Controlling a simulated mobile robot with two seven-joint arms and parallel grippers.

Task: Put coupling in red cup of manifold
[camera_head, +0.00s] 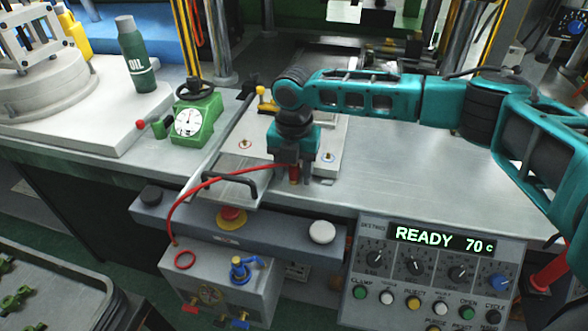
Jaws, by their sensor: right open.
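My right gripper (299,177) points down over the metal bench in the middle of the camera_head view, with its jaws open. A small red and brass coupling (294,172) is right at its fingertips, at the end of a thin red hose (213,183). I cannot tell whether it is between the fingers or touching them. The hose arcs left and down to the manifold (230,291), a grey box at the front of the bench. The red cup (185,260) shows as a red ring on the manifold's top left. My left gripper is not in view.
A blue valve (242,268) stands on the manifold beside the red cup. Behind it, a grey bar carries a red emergency button (232,217). A control panel (433,272) reads READY 70 c. A green gauge (190,121) and oil bottle (136,55) stand left.

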